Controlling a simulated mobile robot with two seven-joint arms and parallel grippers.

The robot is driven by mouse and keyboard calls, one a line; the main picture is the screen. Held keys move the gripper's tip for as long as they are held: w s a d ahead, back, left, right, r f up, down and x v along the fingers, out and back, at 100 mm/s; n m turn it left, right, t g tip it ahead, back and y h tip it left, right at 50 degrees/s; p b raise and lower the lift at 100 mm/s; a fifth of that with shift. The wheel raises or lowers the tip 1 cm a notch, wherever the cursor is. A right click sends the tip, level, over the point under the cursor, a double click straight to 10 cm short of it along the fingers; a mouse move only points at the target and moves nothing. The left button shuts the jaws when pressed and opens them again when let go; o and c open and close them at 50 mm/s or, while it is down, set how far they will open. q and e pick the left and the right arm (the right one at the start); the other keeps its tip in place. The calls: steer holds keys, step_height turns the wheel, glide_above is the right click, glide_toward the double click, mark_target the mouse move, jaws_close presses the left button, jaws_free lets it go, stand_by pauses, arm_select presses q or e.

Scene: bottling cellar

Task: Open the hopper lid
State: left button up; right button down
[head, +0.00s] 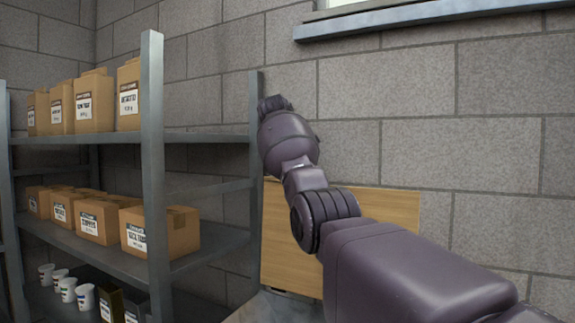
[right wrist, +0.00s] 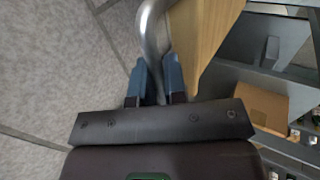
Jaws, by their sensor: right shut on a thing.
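My right gripper (right wrist: 156,68) is shut on a curved grey metal handle (right wrist: 150,22) in the right wrist view, with a blue finger on either side of the bar. A light wooden panel (right wrist: 204,28) is right beside the handle there. In the head view a wooden panel (head: 390,208) stands before the block wall, partly hidden by my right arm; it looks like the hopper lid, but the hopper itself is not clearly seen. The right fingers cannot be made out in the head view. My left gripper is not in view.
A grey metal shelf rack (head: 153,180) stands at the left, close to my arm, with cardboard boxes (head: 94,102) on its shelves and white tubs (head: 68,289) low down. A block wall (head: 420,80) closes the back, with a window ledge (head: 430,20) above.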

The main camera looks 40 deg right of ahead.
steer(key=c, duration=1.2)
jaws_free()
steer(key=shift+w, duration=0.1)
steer(key=v, duration=1)
steer(key=shift+r, duration=0.4)
steer(key=shift+a, duration=0.15)
steer(key=shift+f, duration=0.1)
